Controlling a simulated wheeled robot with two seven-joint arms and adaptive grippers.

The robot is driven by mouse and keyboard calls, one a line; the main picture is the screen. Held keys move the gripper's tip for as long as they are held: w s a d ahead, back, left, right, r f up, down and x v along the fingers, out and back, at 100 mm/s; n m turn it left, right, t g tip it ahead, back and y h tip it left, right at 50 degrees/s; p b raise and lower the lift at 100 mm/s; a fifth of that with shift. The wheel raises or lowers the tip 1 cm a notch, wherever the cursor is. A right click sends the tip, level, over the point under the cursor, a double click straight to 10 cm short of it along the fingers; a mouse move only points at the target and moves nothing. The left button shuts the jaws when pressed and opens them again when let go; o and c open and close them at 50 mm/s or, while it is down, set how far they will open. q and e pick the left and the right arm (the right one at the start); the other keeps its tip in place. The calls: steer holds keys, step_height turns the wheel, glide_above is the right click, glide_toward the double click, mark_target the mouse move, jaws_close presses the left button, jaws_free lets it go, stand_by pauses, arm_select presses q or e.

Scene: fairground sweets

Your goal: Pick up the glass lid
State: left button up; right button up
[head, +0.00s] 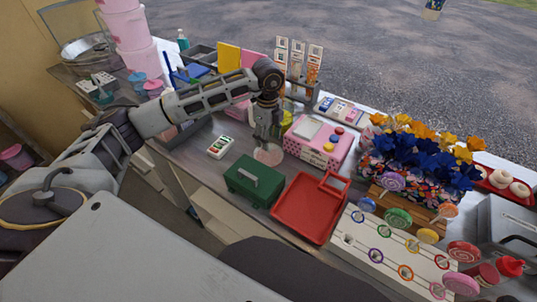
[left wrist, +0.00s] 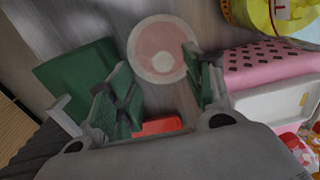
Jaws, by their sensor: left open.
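The glass lid (head: 269,154) looks like a pale pinkish, round, see-through disc lying on the counter behind the green box. In the left wrist view the lid (left wrist: 147,40) shows nearly whole, with a small pale round spot, perhaps its knob, near its middle. My left gripper (head: 266,138) points down just above the lid. In the left wrist view the left gripper (left wrist: 160,84) has its fingers apart with nothing between them. The lid lies just past the fingertips; I cannot tell whether the right finger touches its edge. My right gripper is not in view.
A green box (head: 243,188) with a grey handle and a red tray (head: 299,211) stand in front of the lid. A pink spotted box (head: 309,154) is close on the right. A yellow-green container (left wrist: 262,14) stands behind. Lollipops on a white rack (head: 365,250) are farther right.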

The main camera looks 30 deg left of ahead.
arm_select(q)
steer(key=shift+f, duration=0.1)
steer(key=shift+w+f+p, duration=0.2)
steer(key=shift+f+p, duration=0.15)
steer(key=shift+f, duration=2.2)
steer(key=shift+c, duration=0.4)
jaws_close()
steer(key=shift+r, duration=0.1)
steer(key=shift+r+b, duration=0.3)
steer(key=shift+r, duration=4.65)
